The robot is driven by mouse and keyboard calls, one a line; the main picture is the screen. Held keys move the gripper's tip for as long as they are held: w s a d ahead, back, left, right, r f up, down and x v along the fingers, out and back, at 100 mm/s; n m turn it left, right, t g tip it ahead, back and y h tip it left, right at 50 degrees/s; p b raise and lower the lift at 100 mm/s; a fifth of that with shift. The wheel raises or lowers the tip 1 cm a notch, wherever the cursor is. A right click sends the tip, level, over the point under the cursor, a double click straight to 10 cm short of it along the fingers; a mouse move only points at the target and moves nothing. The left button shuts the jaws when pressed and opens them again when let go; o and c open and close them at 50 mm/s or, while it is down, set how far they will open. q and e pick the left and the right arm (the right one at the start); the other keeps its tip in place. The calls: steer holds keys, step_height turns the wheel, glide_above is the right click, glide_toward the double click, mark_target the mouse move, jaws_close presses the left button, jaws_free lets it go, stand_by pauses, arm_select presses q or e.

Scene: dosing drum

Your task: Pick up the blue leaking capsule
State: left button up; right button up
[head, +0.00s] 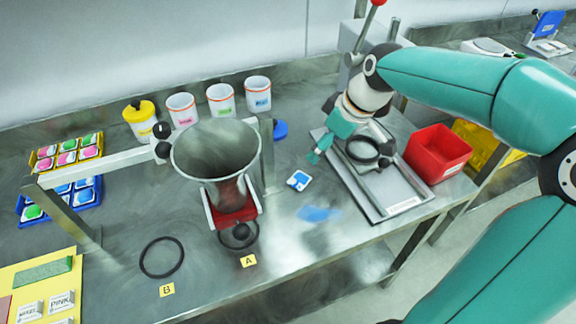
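A blue and white capsule (299,181) lies on the steel bench right of the metal hopper. A blue smear (318,214) is on the bench just in front of it. My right gripper (318,152) points down above the bench, slightly behind and right of the capsule, apart from it. Its teal fingertips look close together, but I cannot tell whether they are open or shut. Nothing is visibly held. My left gripper is not in view.
The hopper (216,150) stands left of the capsule. White tubs (220,100) stand behind. The bench's front edge is near the smear.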

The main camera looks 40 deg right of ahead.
glide_toward(298, 178)
steer(key=shift+w+a+f, duration=0.2)
steer(key=shift+w+f, duration=0.1)
steer(key=shift+f, duration=0.2)
steer(key=shift+w+a+f, duration=0.2)
steer(key=shift+w+f, duration=0.1)
steer(key=shift+f, duration=0.2)
steer(key=shift+d+p+x, duration=0.2)
steer(key=shift+x, duration=1.35)
steer(key=shift+d+p+x, duration=0.15)
steer(key=shift+d+x, duration=0.05)
steer(key=shift+x, duration=1.3)
steer(key=shift+s, duration=0.2)
steer(key=c, duration=0.8)
